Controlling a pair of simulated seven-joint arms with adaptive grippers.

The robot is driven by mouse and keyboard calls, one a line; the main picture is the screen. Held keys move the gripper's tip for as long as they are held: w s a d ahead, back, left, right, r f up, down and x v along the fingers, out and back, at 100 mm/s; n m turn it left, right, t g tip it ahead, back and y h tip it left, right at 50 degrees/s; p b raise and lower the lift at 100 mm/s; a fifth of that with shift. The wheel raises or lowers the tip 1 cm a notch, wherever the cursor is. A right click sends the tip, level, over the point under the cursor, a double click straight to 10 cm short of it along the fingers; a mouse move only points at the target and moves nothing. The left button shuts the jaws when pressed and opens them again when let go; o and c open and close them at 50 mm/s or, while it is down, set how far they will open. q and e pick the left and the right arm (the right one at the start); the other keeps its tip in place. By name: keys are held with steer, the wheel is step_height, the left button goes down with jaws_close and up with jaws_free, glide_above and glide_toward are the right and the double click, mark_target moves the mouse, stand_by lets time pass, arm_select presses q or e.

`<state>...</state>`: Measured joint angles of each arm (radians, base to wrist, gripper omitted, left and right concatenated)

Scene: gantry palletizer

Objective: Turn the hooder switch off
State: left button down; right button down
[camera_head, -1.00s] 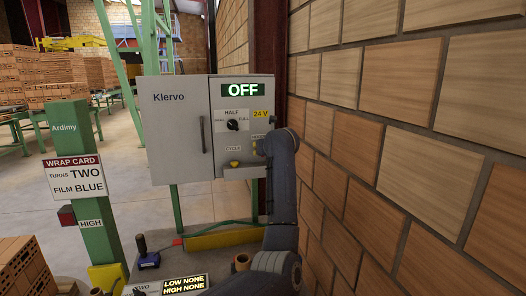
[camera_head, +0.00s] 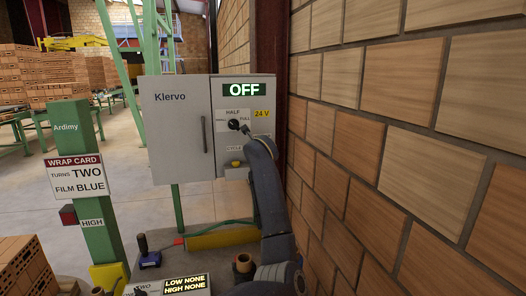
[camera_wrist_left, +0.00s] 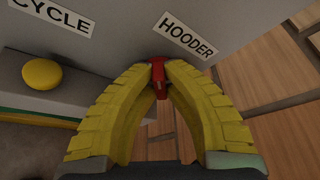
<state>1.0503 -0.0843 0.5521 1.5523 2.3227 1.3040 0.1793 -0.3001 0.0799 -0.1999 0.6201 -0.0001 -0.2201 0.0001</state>
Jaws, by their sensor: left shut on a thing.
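In the left wrist view the HOODER label (camera_wrist_left: 185,36) is on the grey panel, with a small red switch (camera_wrist_left: 157,78) below it. My left gripper (camera_wrist_left: 160,72) has its yellow fingers closed around the red switch. In the head view the grey Klervo cabinet (camera_head: 178,132) stands against the brick wall, and its display (camera_head: 244,90) reads OFF. My dark arm reaches up to the cabinet's lower right and hides the hooder switch and the gripper there. My right gripper is not seen.
A black knob (camera_head: 233,124) sits under the HALF label. A yellow button (camera_wrist_left: 42,74) is on a ledge below the CYCLE label (camera_wrist_left: 52,16). The brick wall (camera_head: 400,140) is close on the right. A green post (camera_head: 95,190) with a wrap card stands left.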

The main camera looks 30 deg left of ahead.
arm_select(q)
steer(key=shift+n, duration=0.3)
stand_by(0.4)
steer(key=c, duration=1.5)
jaws_free()
steer(key=shift+o, duration=0.2)
steer(key=v, duration=1.2)
steer(key=shift+s+a+f, duration=0.1)
steer(key=shift+f, duration=0.05)
steer(key=shift+a, duration=0.1)
